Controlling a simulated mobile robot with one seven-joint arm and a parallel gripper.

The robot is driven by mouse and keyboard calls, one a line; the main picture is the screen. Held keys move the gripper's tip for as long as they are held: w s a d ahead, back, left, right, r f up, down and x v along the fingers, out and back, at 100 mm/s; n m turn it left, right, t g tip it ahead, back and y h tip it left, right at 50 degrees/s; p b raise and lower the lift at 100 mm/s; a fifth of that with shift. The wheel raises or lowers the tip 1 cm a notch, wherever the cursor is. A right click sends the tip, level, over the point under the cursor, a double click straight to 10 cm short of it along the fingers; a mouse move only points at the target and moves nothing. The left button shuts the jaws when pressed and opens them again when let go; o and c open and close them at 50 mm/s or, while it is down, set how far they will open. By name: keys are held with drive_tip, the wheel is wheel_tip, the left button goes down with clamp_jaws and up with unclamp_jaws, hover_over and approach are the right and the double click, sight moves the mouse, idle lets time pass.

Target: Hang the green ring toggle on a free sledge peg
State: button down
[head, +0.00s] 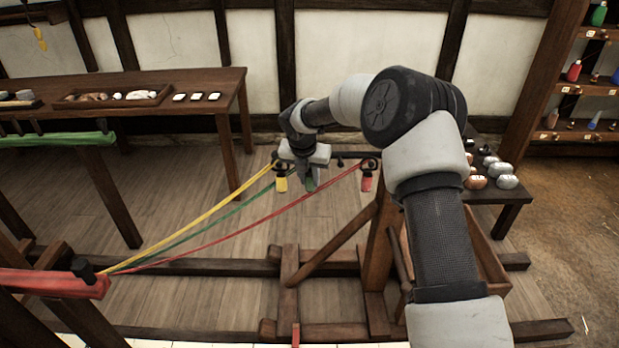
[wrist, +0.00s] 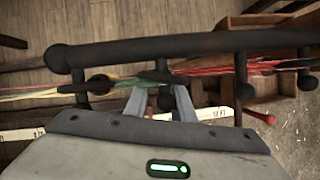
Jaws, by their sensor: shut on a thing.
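My gripper (head: 309,178) is shut on the green ring toggle (head: 310,185) at the dark sledge bar (head: 345,154). The yellow toggle (head: 281,184) hangs from the bar left of my gripper, and the red toggle (head: 367,182) hangs to its right. A small peg (head: 340,163) without a toggle shows between my gripper and the red toggle. In the wrist view, the bar (wrist: 200,45) and its round-ended pegs cross above my gripper fingers (wrist: 160,93). A dark peg end shows between the fingers. I cannot tell whether the green toggle's ring is around it.
Yellow, green and red strands (head: 190,225) run from the bar to a post with a red beam (head: 50,283) at the left. A wooden trestle (head: 330,262) stands below.

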drive_tip(key=shift+a, duration=0.1)
drive_tip(key=c, duration=1.4)
unclamp_jaws()
